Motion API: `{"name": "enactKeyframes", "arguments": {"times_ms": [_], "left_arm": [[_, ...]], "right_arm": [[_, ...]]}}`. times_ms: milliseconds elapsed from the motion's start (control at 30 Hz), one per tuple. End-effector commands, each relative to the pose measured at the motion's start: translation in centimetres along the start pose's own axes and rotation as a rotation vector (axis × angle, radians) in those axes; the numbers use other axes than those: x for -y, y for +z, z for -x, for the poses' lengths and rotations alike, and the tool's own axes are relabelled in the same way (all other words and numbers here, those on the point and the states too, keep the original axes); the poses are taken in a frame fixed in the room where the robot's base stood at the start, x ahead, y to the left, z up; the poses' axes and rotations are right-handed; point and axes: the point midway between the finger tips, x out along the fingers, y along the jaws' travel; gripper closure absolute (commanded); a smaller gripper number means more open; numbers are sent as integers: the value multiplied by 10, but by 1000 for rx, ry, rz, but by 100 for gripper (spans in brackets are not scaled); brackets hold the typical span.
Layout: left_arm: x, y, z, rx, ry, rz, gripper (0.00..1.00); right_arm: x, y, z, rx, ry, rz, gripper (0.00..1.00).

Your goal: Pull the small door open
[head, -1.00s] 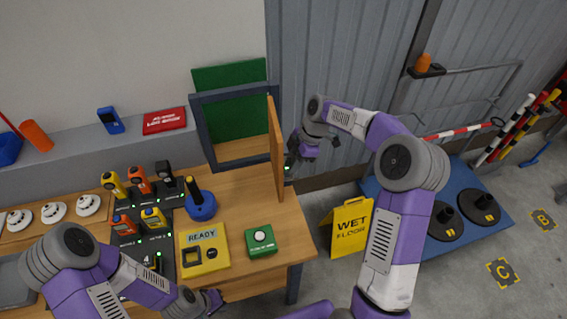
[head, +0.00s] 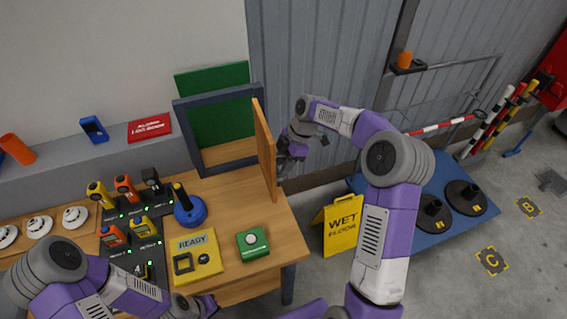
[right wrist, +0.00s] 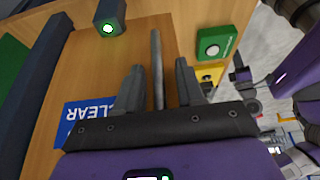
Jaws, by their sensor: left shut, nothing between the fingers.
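The small door (head: 264,150) is a wooden panel on the right side of a dark frame (head: 183,125) on the workbench. It stands swung out from the frame, which is open with a green board behind it. My right gripper (head: 284,162) is at the door's right side. In the right wrist view, a thin grey bar (right wrist: 157,60) rises between the fingers of my right gripper (right wrist: 158,82), with gaps visible on both sides; contact is not clear. My left gripper (head: 208,305) is low over the bench front, shut and empty, partly cut by the frame edge.
A yellow wet floor sign (head: 342,225) stands right of the bench. A blue platform (head: 400,240) lies further right.

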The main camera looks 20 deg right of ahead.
Motion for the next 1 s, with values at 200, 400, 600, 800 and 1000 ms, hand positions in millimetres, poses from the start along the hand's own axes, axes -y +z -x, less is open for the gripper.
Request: {"name": "enactKeyframes", "arguments": {"times_ms": [200, 400, 600, 800, 1000], "left_arm": [[0, 0, 1, 0, 0, 0, 100], [-1, 0, 2, 0, 0, 0, 100], [-2, 0, 4, 0, 0, 0, 100], [-2, 0, 4, 0, 0, 0, 100], [-2, 0, 4, 0, 0, 0, 100]], "right_arm": [[-1, 0, 12, 1, 4, 0, 62], [-1, 0, 46, 0, 5, 0, 62], [0, 0, 71, -1, 2, 0, 62], [0, 0, 76, -1, -1, 0, 62], [0, 0, 76, 0, 0, 0, 62]]}}
